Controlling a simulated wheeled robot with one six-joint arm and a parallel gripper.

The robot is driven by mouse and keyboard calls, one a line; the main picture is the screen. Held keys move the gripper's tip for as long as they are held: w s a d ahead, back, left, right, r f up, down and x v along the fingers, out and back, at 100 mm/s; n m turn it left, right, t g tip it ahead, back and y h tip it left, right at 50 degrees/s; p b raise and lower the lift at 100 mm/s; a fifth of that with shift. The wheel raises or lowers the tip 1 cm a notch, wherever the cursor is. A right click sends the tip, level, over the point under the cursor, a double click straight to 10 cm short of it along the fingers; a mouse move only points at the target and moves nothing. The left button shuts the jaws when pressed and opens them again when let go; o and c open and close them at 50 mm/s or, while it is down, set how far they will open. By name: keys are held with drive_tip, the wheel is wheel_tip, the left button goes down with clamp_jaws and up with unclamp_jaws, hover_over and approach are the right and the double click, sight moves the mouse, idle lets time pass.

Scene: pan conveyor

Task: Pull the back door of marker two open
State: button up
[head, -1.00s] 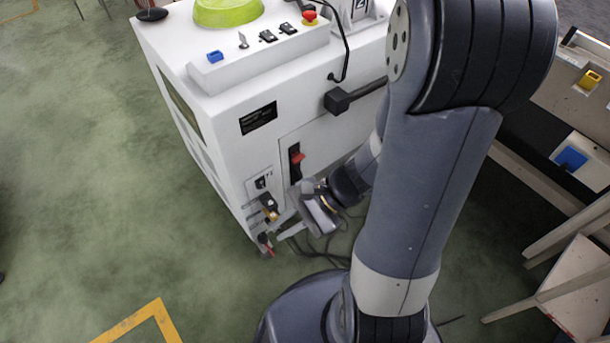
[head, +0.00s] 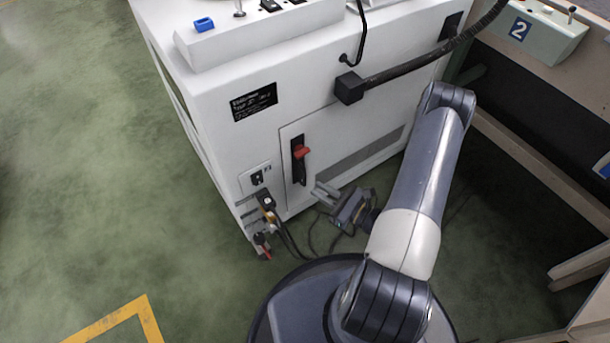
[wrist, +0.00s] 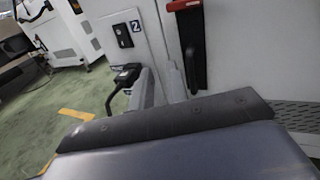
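The white machine (head: 215,125) has a back door (head: 335,135) that looks flush and shut. Near the door's left edge is a black handle plate (head: 300,172) with a red lever (head: 302,152). In the wrist view the dark handle plate (wrist: 196,60) and red lever (wrist: 185,5) are at the top, right of a small "2" label (wrist: 136,26). My gripper (head: 321,193) is low in front of the door, right of and below the handle plate, its two fingers pointing left. In the wrist view the fingers (wrist: 158,88) stand apart, with nothing seen between them. Whether they touch the door cannot be told.
A black plug (head: 266,202) and hanging cables (head: 290,235) are left of my gripper, low on the machine. A thick black cable (head: 420,65) runs from the machine's back to the right. A bench (head: 530,150) stands at right. Green floor is clear at left.

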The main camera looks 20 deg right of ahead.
sight(305, 185)
wheel_tip(305, 185, down, 5)
drive_tip(key=d+m+t+h, duration=0.2)
drive_tip(key=d, duration=0.1)
drive_tip(key=shift+d+f+b+x, duration=0.15)
drive_tip(key=shift+b+x, duration=0.65)
drive_tip(key=shift+x, duration=2)
drive_tip(key=shift+d+f+b+x, duration=0.1)
drive_tip(key=shift+b+x, duration=0.7)
drive_tip(key=shift+x, duration=2.05)
clamp_jaws()
